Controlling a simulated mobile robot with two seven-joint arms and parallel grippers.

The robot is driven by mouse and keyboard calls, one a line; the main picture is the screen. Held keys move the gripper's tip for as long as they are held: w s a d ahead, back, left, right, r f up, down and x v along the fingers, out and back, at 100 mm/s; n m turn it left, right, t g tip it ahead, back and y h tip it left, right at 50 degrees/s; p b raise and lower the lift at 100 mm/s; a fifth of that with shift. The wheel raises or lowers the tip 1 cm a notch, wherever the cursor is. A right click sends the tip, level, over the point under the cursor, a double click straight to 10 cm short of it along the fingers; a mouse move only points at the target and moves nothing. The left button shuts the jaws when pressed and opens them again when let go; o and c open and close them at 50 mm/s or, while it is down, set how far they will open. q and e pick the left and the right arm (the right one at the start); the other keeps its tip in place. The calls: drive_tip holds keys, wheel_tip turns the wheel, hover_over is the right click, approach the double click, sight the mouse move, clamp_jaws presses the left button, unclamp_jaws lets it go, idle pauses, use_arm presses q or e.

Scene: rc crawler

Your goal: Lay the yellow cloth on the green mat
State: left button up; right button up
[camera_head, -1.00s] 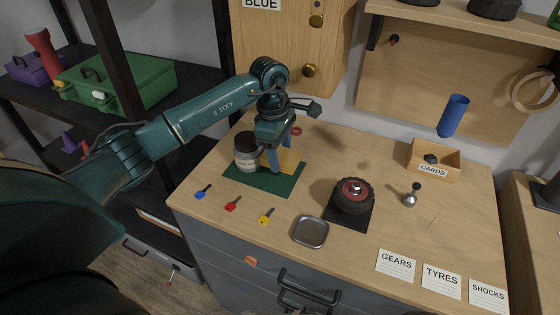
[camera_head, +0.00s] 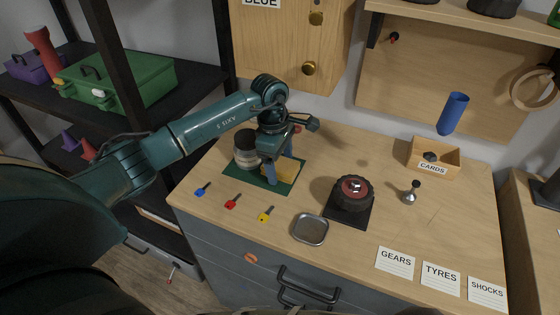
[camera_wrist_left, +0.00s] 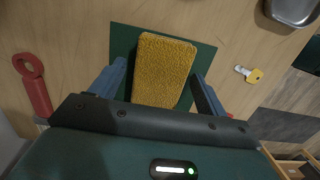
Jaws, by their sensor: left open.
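The yellow cloth (camera_head: 284,175) lies flat on the right part of the green mat (camera_head: 248,178), which is on the wooden bench top. In the left wrist view the cloth (camera_wrist_left: 163,68) is a thick, textured rectangle, with the mat (camera_wrist_left: 123,40) showing around it. My left gripper (camera_head: 280,171) points down over the cloth. Its blue fingers are open, one on each side of the cloth, with small gaps visible in the wrist view. The near end of the cloth is hidden by the gripper body. My right gripper is not in view.
A jar with a dark lid (camera_head: 246,151) stands on the mat's left part, close to the gripper. Blue (camera_head: 203,189), red (camera_head: 233,201) and yellow (camera_head: 266,213) keys lie in front. A metal tray (camera_head: 310,229) and a wheel on a black base (camera_head: 353,194) stand to the right.

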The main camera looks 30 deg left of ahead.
use_arm(q)
drive_tip(key=shift+r, duration=0.55)
wheel_tip(320, 180, up, 11)
drive_tip(key=a+b, duration=0.1)
drive_tip(key=shift+a, duration=0.25)
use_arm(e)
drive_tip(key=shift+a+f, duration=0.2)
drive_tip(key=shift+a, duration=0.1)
